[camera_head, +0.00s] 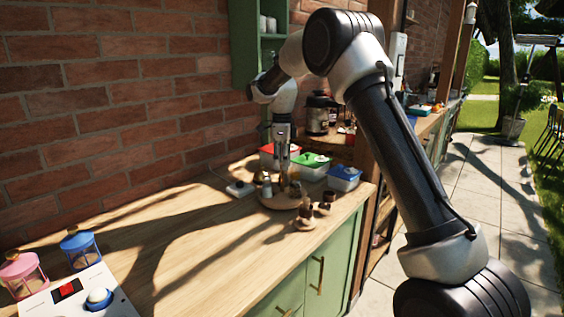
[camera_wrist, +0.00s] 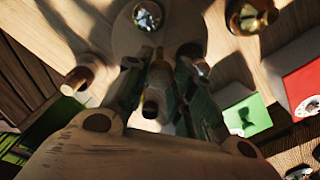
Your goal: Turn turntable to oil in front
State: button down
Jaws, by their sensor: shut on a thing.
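The turntable (camera_head: 277,201) is a round wooden disc on the counter, below my gripper (camera_head: 283,181). In the wrist view its pale disc (camera_wrist: 125,42) lies behind the fingers, partly hidden by them. A silver-topped shaker (camera_head: 267,188) stands on its left side; a shiny round top (camera_wrist: 147,15) shows on the disc in the wrist view. My gripper (camera_wrist: 163,92) is shut on a small upright bottle-like thing (camera_wrist: 154,103), mostly hidden between the fingers. I cannot tell which bottle is the oil.
Dark small jars (camera_head: 305,212) stand on the counter just in front of the turntable, near its edge. Containers with red, green (camera_head: 311,160) and blue lids (camera_head: 345,173) stand close behind. The counter's left middle is clear.

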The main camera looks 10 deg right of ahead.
jog(key=shift+m, duration=0.7)
jog(key=c, duration=1.2)
grip_release()
jog(key=shift+o, duration=0.2)
jog(key=shift+r, duration=0.1)
notch_tip(320, 180, up, 12)
